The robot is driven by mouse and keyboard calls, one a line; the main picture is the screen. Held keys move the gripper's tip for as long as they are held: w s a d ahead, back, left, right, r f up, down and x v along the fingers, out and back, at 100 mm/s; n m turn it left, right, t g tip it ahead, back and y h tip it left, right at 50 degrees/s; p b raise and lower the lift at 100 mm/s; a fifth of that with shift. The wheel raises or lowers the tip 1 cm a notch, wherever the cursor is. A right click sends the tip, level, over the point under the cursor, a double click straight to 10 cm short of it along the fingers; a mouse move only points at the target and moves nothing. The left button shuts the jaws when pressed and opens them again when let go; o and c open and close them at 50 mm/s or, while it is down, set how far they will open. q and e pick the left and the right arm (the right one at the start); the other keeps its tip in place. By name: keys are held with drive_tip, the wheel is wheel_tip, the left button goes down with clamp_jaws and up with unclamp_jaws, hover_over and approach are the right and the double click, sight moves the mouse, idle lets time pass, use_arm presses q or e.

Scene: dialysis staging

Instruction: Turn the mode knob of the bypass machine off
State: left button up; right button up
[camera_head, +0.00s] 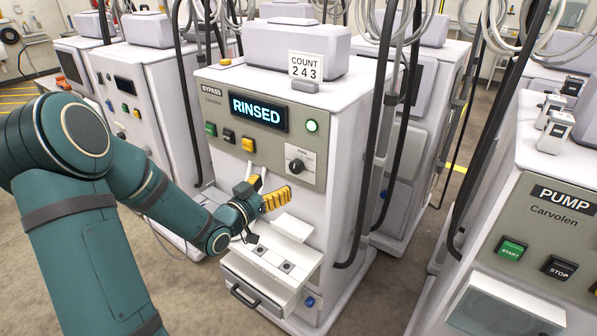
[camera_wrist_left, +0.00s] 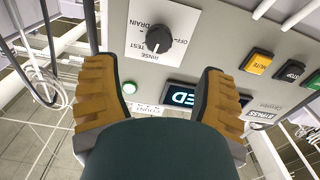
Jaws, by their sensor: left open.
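The bypass machine (camera_head: 275,130) stands in the middle of the head view, with a lit RINSED display (camera_head: 258,111). Its black mode knob (camera_head: 296,164) sits on a white plate at the right of the front panel. In the left wrist view the knob (camera_wrist_left: 159,40) shows close, its white mark toward RINSE; OFF, DRAIN and TEST are also printed around it. My left gripper (camera_head: 264,190) is open and empty, below and left of the knob in the head view. In the left wrist view its yellow-padded fingers (camera_wrist_left: 156,72) are spread either side of the knob's line, apart from it.
Green, black and yellow buttons (camera_head: 228,136) and a lit green lamp (camera_head: 312,126) share the panel. A white shelf (camera_head: 275,252) juts out below. Black hoses (camera_head: 370,150) hang at the machine's right. A PUMP machine (camera_head: 540,220) stands at the right.

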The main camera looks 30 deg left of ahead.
sight(294, 170)
use_arm(q)
drive_tip(key=w, duration=0.6)
drive_tip(key=w+d, duration=0.1)
drive_tip(key=w, duration=0.2)
drive_tip(key=shift+w+b, duration=0.35)
drive_tip(key=shift+b, duration=0.05)
drive_tip(key=c, duration=1.2)
